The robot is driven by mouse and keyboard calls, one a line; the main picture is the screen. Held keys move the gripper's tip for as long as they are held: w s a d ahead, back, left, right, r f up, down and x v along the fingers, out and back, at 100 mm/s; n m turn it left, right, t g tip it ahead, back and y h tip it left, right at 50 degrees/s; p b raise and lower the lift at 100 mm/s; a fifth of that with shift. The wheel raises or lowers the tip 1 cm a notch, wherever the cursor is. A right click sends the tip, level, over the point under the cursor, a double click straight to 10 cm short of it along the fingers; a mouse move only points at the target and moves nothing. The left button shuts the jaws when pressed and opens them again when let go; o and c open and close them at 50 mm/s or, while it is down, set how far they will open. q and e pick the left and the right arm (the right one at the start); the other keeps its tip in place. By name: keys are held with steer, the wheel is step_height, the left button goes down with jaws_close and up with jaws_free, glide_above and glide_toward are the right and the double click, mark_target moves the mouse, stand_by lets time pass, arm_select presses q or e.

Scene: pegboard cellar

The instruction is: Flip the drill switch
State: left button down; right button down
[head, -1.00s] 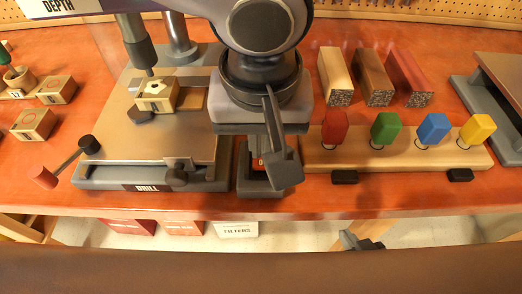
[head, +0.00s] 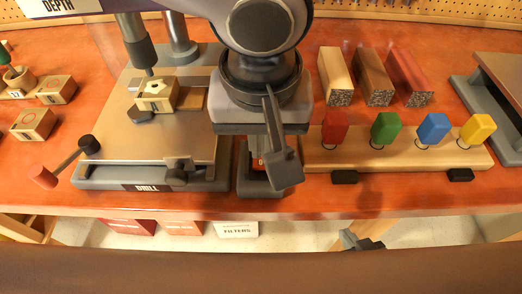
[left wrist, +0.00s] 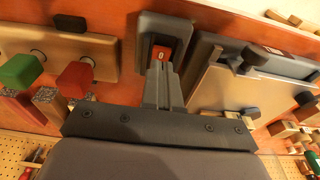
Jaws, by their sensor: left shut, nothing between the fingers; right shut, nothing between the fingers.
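The drill switch is a red rocker marked 0 (left wrist: 162,54) set in a dark grey box (left wrist: 177,28), seen in the left wrist view. In the head view the grey box (head: 258,187) stands just right of the drill base, and its red part is mostly hidden behind my gripper. My left gripper (head: 287,184) is shut and empty, pointing down over the box. In the left wrist view its fingertips (left wrist: 159,68) lie at the lower edge of the rocker; I cannot tell whether they touch. My right gripper (head: 360,241) is shut and empty, low in front of the bench.
The drill base (head: 190,130) holds a wooden block (head: 157,95) under the chuck; a red-ended lever (head: 44,177) sticks out at its left. Right of the switch lies a wooden rack (head: 400,157) with coloured pegs. Wood bars (head: 373,77) lie behind it.

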mark_target(261, 162)
arm_select(q)
steer(key=shift+f+b, duration=1)
steer(key=shift+f, duration=0.1)
stand_by(0.3)
steer(key=shift+r, duration=0.1)
steer(key=shift+r+p, duration=2.6)
steer(key=shift+r, duration=0.9)
